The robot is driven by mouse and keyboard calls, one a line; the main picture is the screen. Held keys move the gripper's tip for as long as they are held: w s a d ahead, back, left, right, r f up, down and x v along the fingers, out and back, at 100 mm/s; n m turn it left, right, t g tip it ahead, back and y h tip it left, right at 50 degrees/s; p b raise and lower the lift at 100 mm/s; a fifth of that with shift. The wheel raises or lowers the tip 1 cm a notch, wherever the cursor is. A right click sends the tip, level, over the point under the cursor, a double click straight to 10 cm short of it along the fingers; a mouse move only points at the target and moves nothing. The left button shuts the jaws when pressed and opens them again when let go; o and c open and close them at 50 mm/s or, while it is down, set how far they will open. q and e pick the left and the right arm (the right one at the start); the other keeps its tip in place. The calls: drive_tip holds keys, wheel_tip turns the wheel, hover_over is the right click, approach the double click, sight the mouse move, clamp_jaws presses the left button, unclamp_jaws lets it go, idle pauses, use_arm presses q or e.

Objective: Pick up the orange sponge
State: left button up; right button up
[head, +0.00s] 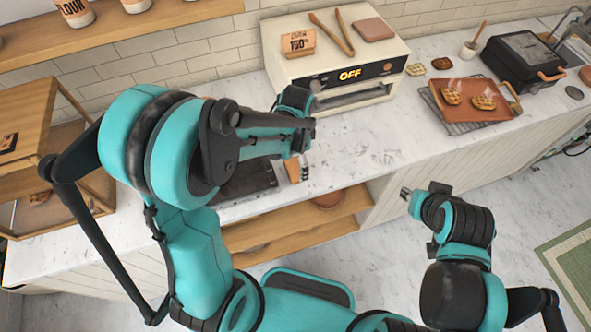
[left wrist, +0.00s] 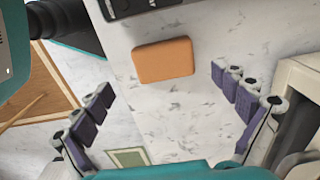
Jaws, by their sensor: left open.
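The orange sponge (left wrist: 163,60) is a flat rounded block lying on the white marble counter, ahead of my left fingers in the left wrist view. In the head view only part of the sponge (head: 292,172) shows, beside my left gripper (head: 303,165). In the left wrist view my left gripper (left wrist: 162,84) is open and empty, its purple-padded fingers spread to either side and the sponge beyond the gap between them. My right gripper (head: 406,194) is away to the right, in front of the counter; its jaws are too small to read.
A toaster oven (head: 335,62) stands behind the left gripper. A dark flat machine or tray (head: 245,183) lies left of the sponge. A waffle tray (head: 470,101) and black waffle iron (head: 522,58) are at the right.

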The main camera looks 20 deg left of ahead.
sight(295, 168)
use_arm(q)
drive_tip(key=f, duration=0.1)
drive_tip(key=f+b, duration=0.1)
drive_tip(key=f, duration=0.3)
drive_tip(key=shift+w+a, duration=0.2)
drive_tip(key=shift+w, duration=0.05)
drive_tip(key=shift+r, duration=0.1)
drive_tip(key=c, duration=1)
wheel_tip(295, 168, up, 5)
drive_tip(key=shift+f+p, duration=0.15)
drive_tip(key=shift+p, duration=0.55)
drive_tip(key=w+d+r+p, duration=0.1)
drive_tip(key=w+d+r, duration=0.1)
drive_tip(key=d, duration=0.3)
drive_tip(key=w+d+r, duration=0.2)
drive_tip(key=d+r, duration=0.2)
drive_tip(key=d, duration=0.2)
drive_tip(key=shift+r+p, duration=0.15)
drive_tip(key=shift+p, duration=0.2)
